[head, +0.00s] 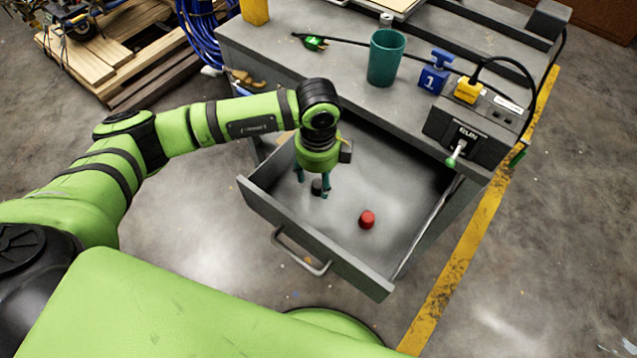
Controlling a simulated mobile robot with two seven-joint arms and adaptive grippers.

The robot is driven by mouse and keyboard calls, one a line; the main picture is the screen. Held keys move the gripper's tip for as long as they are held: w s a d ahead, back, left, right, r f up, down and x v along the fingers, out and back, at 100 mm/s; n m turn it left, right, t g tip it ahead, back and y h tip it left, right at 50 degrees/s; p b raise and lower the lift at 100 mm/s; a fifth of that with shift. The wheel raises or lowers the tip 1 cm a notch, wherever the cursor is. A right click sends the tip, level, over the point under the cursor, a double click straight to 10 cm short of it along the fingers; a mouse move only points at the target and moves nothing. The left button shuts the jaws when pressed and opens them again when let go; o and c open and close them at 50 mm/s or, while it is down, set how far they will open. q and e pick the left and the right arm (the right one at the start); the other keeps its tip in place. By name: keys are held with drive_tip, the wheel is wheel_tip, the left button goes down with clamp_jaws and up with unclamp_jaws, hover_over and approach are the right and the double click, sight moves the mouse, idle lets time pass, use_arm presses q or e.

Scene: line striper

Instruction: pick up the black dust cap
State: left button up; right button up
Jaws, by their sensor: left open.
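The black dust cap (317,186) is a small dark piece inside the open grey drawer (315,258). My left gripper (314,190) points down into the drawer from above. Its two fingers are open, one on each side of the cap. I cannot tell whether the fingers touch the cap. The fingers partly hide it. A red cap (367,219) stands on the drawer floor to the right of the gripper. My right gripper is not in view.
Wooden planks (110,55) lie on the floor at the left.

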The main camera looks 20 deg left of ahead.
sight(318, 187)
use_arm(q)
drive_tip(key=shift+w+f, duration=0.1)
drive_tip(key=shift+f, duration=1.35)
drive_tip(key=c, duration=0.8)
drive_tip(key=shift+r, duration=0.1)
drive_tip(key=shift+c, duration=0.2)
